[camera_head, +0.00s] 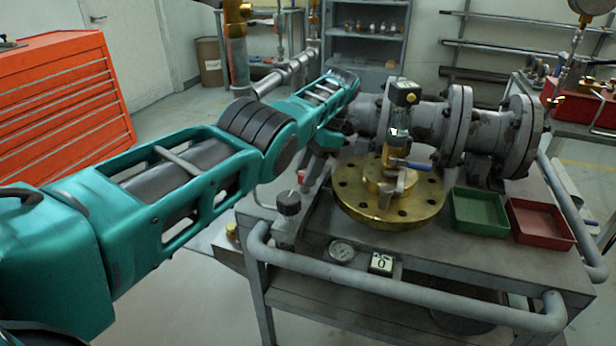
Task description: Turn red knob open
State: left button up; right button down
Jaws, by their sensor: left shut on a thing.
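My left arm reaches in from the left, and its wrist bends down behind the table's left part. My left gripper (310,168) is small and dark here and partly hidden by the arm and pipework. It is shut at a small red knob (302,178), of which only a bit of red shows. The fingers' exact hold on the knob is hard to see. The knob sits left of the brass flange (418,208), near a dark round knob (288,203). My right gripper is not in view.
A grey flanged pipe (432,121) runs behind the brass flange. A green tray (480,212) and a red tray (540,222) stand on the right of the table. A grey rail (400,292) runs along the front edge. An orange tool cabinet (60,95) stands at left.

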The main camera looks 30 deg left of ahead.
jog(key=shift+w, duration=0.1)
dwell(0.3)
pick_arm(q)
jog(key=o, duration=0.8)
jog(key=shift+o, duration=1.2)
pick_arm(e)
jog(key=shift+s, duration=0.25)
